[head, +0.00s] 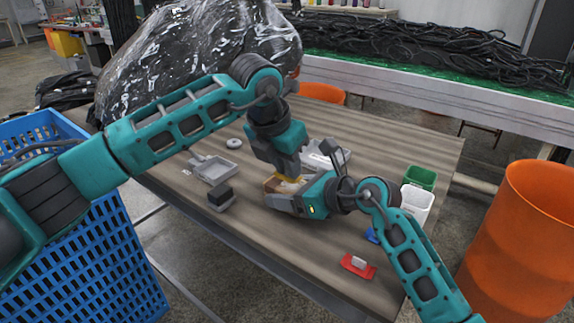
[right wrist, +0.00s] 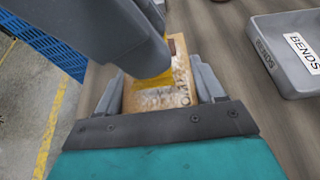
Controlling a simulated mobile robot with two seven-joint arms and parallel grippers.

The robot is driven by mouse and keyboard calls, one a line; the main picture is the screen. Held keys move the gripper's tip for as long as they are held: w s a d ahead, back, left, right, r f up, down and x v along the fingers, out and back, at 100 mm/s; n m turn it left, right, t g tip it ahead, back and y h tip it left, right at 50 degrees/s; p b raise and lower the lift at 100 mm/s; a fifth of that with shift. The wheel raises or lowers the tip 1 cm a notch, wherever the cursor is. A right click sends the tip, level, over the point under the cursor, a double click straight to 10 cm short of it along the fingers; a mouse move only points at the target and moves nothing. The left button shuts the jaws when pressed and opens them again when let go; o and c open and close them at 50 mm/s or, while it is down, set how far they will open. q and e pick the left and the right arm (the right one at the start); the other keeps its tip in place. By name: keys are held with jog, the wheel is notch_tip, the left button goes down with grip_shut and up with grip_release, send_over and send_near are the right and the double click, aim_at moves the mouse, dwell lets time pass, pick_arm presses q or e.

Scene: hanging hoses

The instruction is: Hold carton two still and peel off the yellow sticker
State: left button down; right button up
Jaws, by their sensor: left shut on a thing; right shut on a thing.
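A small brown carton (head: 272,185) is on the wooden table, partly hidden by both grippers. My right gripper (head: 289,196) is shut on it from the near right; in the right wrist view its fingers (right wrist: 158,92) flank the carton (right wrist: 168,98) on both sides. A yellow sticker (right wrist: 157,81) is on the carton's far part. My left gripper (head: 284,173) comes down from above and is shut at the yellow sticker, its tips covering part of it. How much of the sticker is lifted is hidden. The print on the carton is too blurred to read.
A grey tray labelled BENDS (right wrist: 268,65) lies beside the carton. A grey tray (head: 216,168), a dark block on a grey base (head: 220,198) and a red item (head: 357,266) lie on the table. Green (head: 419,177) and white (head: 416,204) bins stand at the right edge, an orange barrel (head: 520,240) beyond.

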pick_arm(q)
jog(key=shift+r, duration=2.9)
pick_arm(e)
jog(key=o, duration=1.1)
